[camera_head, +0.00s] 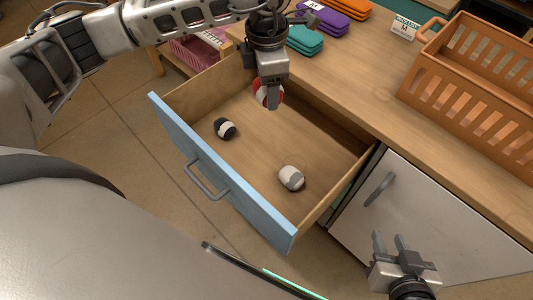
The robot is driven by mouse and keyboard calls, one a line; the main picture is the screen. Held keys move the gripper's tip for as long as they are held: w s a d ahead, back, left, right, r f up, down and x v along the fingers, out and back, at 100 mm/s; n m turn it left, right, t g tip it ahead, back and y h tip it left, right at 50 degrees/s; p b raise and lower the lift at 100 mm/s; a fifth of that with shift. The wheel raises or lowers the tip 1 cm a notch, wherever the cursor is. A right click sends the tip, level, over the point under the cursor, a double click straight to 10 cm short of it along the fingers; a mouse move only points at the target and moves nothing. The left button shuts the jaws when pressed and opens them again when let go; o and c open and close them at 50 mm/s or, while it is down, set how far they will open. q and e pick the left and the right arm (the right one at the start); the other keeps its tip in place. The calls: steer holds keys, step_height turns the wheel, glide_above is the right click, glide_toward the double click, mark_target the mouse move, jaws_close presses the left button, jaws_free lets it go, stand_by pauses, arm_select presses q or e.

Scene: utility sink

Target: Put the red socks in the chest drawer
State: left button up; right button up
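The red socks (261,95), a rolled red and white ball, show behind the finger of my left gripper (272,95), over the back part of the open drawer (285,135). The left gripper points down and appears shut on them; its near finger hides the middle of the ball. The drawer has a blue front and a grey handle and is pulled out from the wooden counter. My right gripper (391,243) is open and empty, in front of the white cabinet door at the lower right.
Inside the drawer lie a black and white sock ball (225,129) and a grey and white one (291,177). An orange slatted crate (470,90) stands on the counter (365,85). Folded teal (305,38), purple and orange cloths lie at the back. A pink basket (196,51) is behind the drawer.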

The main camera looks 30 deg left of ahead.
arm_select(q)
step_height(320, 180, down, 7)
steer(key=n+b, duration=0.3)
steer(key=n, duration=0.8)
steer(key=n+g+b, duration=0.1)
steer(key=n+b, duration=0.4)
steer(key=n, duration=0.6)
glide_above(259, 157)
step_height(259, 157, down, 15)
steer(key=shift+r, duration=0.15)
step_height(259, 157, down, 4)
steer(key=shift+d+f+b, duration=0.1)
steer(key=shift+f+b, duration=0.1)
steer(key=shift+b, duration=0.35)
steer(key=shift+w, duration=0.1)
arm_select(e)
steer(key=f, duration=0.1)
steer(key=a+f+t, duration=0.1)
steer(key=f, duration=0.1)
steer(key=shift+w+f+y, duration=0.1)
steer(key=shift+f+y, duration=0.15)
steer(key=shift+y, duration=0.15)
arm_select(q)
steer(key=shift+f, duration=0.2)
arm_select(e)
steer(key=shift+f, duration=0.1)
arm_select(q)
steer(key=o, duration=0.6)
steer(key=shift+c, duration=0.2)
steer(key=o, duration=0.4)
